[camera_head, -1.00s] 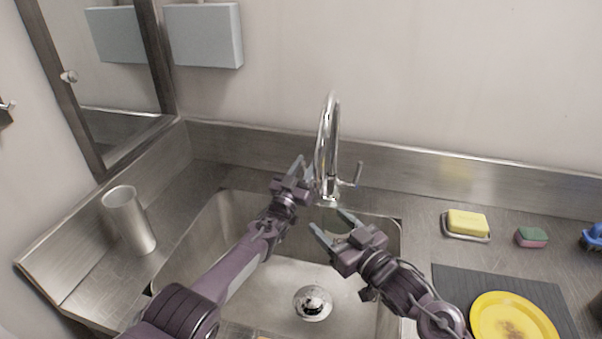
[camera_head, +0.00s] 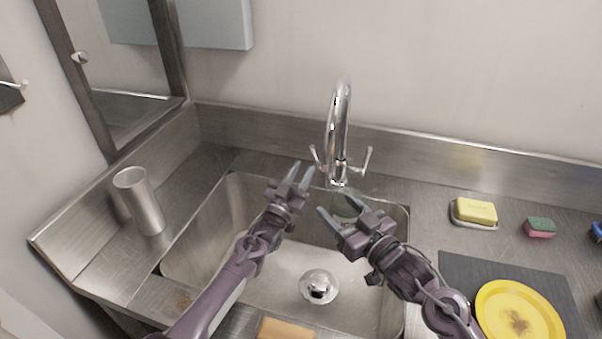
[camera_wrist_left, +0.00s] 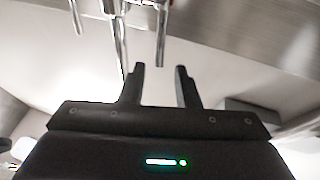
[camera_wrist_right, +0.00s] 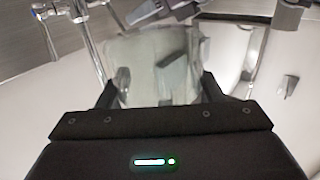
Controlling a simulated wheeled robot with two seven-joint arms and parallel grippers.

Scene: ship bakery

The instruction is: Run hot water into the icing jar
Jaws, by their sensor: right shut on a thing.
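The icing jar (camera_wrist_right: 155,68) is clear glass, held between the fingers of my right gripper (camera_head: 340,204), which is shut on it. In the head view it is faint and partly hidden by the gripper, over the sink just in front of the tap. The chrome tap (camera_head: 338,130) has a lever on each side, a left lever (camera_head: 316,157) and a right lever (camera_head: 367,160). No water stream is clear to see. My left gripper (camera_head: 299,176) is open and empty, just left of the left lever and apart from it. In the left wrist view the tap (camera_wrist_left: 117,35) stands beyond its fingers.
The steel sink (camera_head: 215,235) lies below both grippers, with a drain (camera_head: 318,287). A metal cup (camera_head: 143,205) stands at left. At right are yellow soap (camera_head: 476,211) on a dish, a sponge (camera_head: 540,227) and a yellow plate (camera_head: 500,315) on a dark mat (camera_head: 462,272).

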